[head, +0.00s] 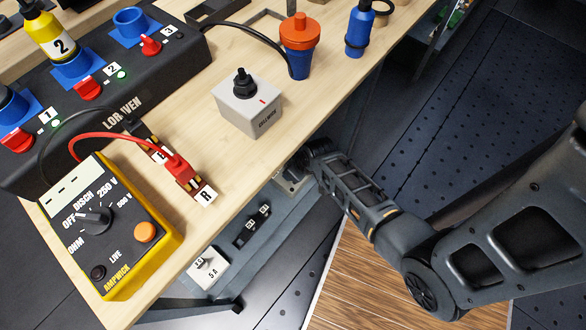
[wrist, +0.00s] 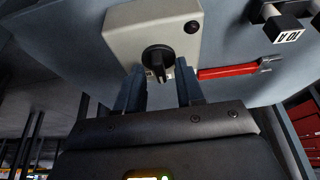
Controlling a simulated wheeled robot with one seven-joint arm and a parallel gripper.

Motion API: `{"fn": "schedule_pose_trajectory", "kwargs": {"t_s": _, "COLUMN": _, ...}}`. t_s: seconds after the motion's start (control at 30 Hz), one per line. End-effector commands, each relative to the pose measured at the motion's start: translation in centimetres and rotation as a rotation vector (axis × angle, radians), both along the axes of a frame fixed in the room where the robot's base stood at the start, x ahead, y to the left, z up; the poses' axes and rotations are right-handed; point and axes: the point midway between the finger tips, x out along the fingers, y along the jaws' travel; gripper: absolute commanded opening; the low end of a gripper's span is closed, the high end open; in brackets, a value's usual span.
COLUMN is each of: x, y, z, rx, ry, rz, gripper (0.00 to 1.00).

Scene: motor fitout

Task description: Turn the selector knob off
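In the wrist view a black selector knob (wrist: 157,57) sits on a pale grey box (wrist: 122,22) with a small dark round button beside it. The knob's grip bar points toward the bottom of the picture. My gripper (wrist: 159,70) is open, with a finger on either side of the knob and no clear contact. In the head view my gripper (head: 309,156) is at the bench's front edge, its fingertips hard to make out. Part of the pale box (head: 291,184) shows just below it. The knob is hidden there.
A red-handled tool (wrist: 230,71) and a 10 A switch (wrist: 285,25) are right of the box. On the bench (head: 165,270) stand a yellow meter (head: 118,228) with a dial, a grey box (head: 250,103) with a black knob, and a black station (head: 100,100).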

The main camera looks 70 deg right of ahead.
Motion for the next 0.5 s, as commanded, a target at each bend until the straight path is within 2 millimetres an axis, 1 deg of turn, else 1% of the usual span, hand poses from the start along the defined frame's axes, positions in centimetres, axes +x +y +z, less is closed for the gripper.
{"fn": "schedule_pose_trajectory", "kwargs": {"t_s": 0.17, "x": -0.1, "y": 0.1, "z": 0.2, "rx": 0.0, "ry": 0.0, "rz": 0.0, "gripper": 0.37}}
{"fn": "schedule_pose_trajectory", "kwargs": {"t_s": 0.27, "x": -0.4, "y": 0.2, "z": 1.0, "rx": 0.001, "ry": 0.001, "rz": 0.0, "gripper": 0.37}}
{"fn": "schedule_pose_trajectory", "kwargs": {"t_s": 0.5, "x": -1.8, "y": 0.6, "z": 4.5, "rx": -0.001, "ry": 0.0, "rz": 0.002, "gripper": 0.37}}
